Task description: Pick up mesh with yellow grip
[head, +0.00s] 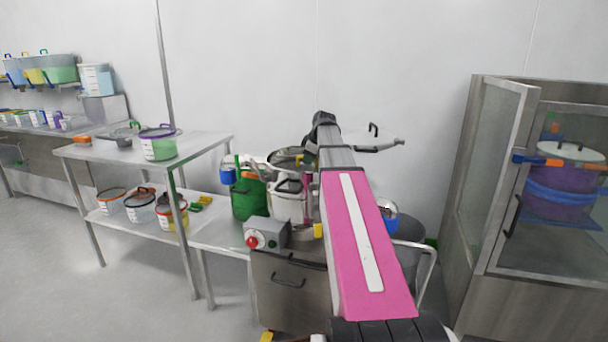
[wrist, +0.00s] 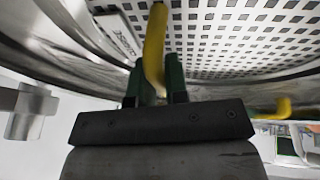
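The mesh with the yellow grip fills the upper part of the wrist view, a metal plate (wrist: 245,40) with rows of square holes inside a shiny curved rim. Its yellow grip (wrist: 154,45) hangs toward my gripper. My gripper (wrist: 155,75) has its two green fingers on either side of this grip, with no clear gap, and looks shut on it. A white label with dark lettering sits beside the grip. In the head view my own arm covers the gripper, so I cannot make out the hold there.
A second yellow piece (wrist: 272,110) shows at the wrist view's right. In the head view, a green container (head: 248,200) and a white pot (head: 288,205) crowd the bench left of my arm. A control box with a red knob (head: 265,234) stands in front. A glass-doored cabinet (head: 500,150) is at right.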

